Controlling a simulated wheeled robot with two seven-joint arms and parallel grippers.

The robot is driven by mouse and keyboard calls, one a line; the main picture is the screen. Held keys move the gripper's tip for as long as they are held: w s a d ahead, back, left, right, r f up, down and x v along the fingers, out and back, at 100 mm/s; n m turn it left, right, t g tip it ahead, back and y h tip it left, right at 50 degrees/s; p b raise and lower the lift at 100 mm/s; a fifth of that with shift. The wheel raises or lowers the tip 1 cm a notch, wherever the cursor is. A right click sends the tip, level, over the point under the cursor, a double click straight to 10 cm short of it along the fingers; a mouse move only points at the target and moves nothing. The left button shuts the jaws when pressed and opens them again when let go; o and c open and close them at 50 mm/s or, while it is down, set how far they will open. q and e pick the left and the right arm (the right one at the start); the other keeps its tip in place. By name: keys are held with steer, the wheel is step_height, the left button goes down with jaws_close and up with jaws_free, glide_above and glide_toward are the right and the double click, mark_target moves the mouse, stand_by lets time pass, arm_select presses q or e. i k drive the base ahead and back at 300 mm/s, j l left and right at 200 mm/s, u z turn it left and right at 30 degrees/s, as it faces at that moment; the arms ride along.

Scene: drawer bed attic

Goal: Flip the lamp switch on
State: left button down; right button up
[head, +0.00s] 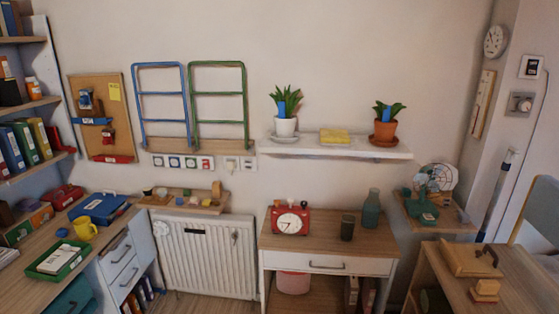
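A row of white wall plates with coloured square centres (182,162) is fixed to the back wall, below the blue and green racks. More white plates (239,163), which look like sockets or switches, sit just right of that row. On the right wall are a white-framed panel (530,66) and a plate with a round knob (520,104). I cannot tell which of these is the lamp switch, nor its position. I cannot make out a lamp. Neither of my grippers is in view.
A radiator (205,262) stands below a small wooden shelf (184,208). The left desk (40,250) holds a blue case, a yellow mug and a green tray. A drawer table (330,241) with a red clock stands centre. A wooden desk (530,270) stands at right.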

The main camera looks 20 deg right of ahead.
mark_target(532, 65)
steer(key=i+z, duration=0.2)
steer(key=z, duration=0.25)
steer(key=i+z, duration=0.2)
steer(key=z, duration=0.25)
steer(key=i+j+z, duration=0.1)
steer(key=z, duration=0.4)
steer(key=i+j+z, duration=0.2)
steer(key=z, duration=0.25)
steer(key=i+j+z, duration=0.2)
steer(key=z, duration=0.25)
steer(key=i+j+z, duration=0.1)
steer(key=j+z, duration=0.2)
steer(key=z, duration=0.15)
steer(key=i+j+z, duration=0.15)
steer(key=j+z, duration=0.2)
steer(key=i+j+z, duration=0.15)
steer(key=z, duration=0.15)
steer(key=i+j+z, duration=0.1)
steer(key=j+z, duration=0.55)
steer(key=j, duration=0.2)
